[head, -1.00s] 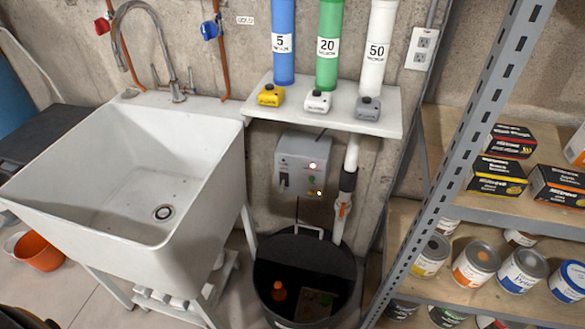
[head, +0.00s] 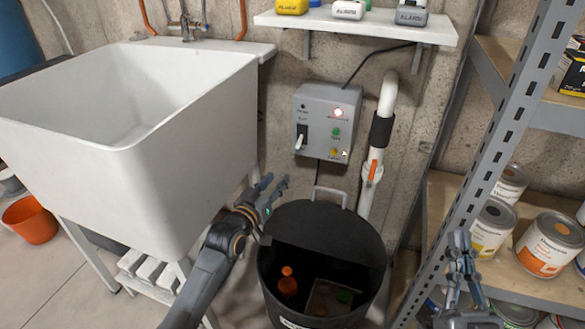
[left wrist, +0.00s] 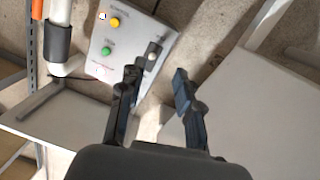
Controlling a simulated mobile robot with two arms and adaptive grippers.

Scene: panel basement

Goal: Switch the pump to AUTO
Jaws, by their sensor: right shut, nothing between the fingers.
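The grey pump control box (head: 314,99) is on the concrete wall below the white shelf. A toggle switch (head: 300,138) with a pale lever sits at its left; the lever points downward. A red lamp (head: 338,112) glows at upper right, above a green button (head: 336,132) and a yellow one (head: 334,152). My left gripper (head: 277,183) is open and empty, below and left of the box. In the left wrist view the box (left wrist: 126,42) appears turned over, its switch (left wrist: 152,54) just beyond my left gripper's (left wrist: 158,72) fingertips. My right gripper (head: 461,241) is shut and empty by the shelving.
A white sink (head: 190,110) stands left of the box. A black sump bin (head: 325,232) with a partly open lid is below it. A white pipe (head: 387,98) runs down on the right. Metal shelving (head: 497,130) with paint cans (head: 549,243) fills the right side.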

